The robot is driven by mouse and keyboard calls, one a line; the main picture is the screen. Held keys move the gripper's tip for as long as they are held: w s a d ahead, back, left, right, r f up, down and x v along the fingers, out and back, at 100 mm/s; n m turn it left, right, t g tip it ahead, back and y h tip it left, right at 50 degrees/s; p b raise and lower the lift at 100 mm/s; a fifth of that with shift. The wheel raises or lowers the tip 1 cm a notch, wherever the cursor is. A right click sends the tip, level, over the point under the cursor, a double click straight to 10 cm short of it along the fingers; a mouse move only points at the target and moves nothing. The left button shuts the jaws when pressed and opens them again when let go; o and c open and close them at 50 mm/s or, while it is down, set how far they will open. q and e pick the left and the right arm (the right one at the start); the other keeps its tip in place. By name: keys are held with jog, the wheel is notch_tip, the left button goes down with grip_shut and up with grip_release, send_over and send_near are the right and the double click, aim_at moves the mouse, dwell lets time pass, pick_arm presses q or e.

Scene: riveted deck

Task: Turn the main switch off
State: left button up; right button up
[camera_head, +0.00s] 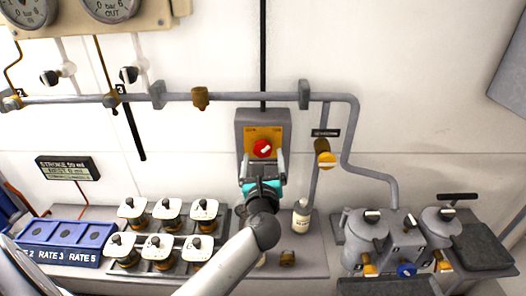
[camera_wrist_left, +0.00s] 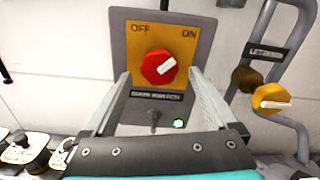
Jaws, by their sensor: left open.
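The main switch is a red round knob (camera_head: 263,149) on a yellow plate on a grey wall box (camera_head: 244,120). In the left wrist view the red knob (camera_wrist_left: 152,72) has a white pointer bar aimed right and slightly up, towards ON. OFF is printed at the plate's upper left, ON at its upper right. My left gripper (camera_head: 262,162) is open in front of the box. In the wrist view its two fingers (camera_wrist_left: 159,78) stand left and right of the knob, with visible gaps. Whether the fingertips reach the knob's depth I cannot tell. My right gripper is not in view.
A yellow valve knob (camera_head: 325,154) sits on the pipe right of the box. Several white-topped units (camera_head: 170,209) and a blue tray (camera_head: 60,256) stand on the bench at left. A white bottle (camera_head: 301,218) stands nearby, and grey canisters (camera_head: 366,238) at right.

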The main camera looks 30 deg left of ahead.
pick_arm(q)
jog(key=shift+x, duration=1.5)
jog(key=shift+c, duration=0.3)
jog(key=c, duration=1.3)
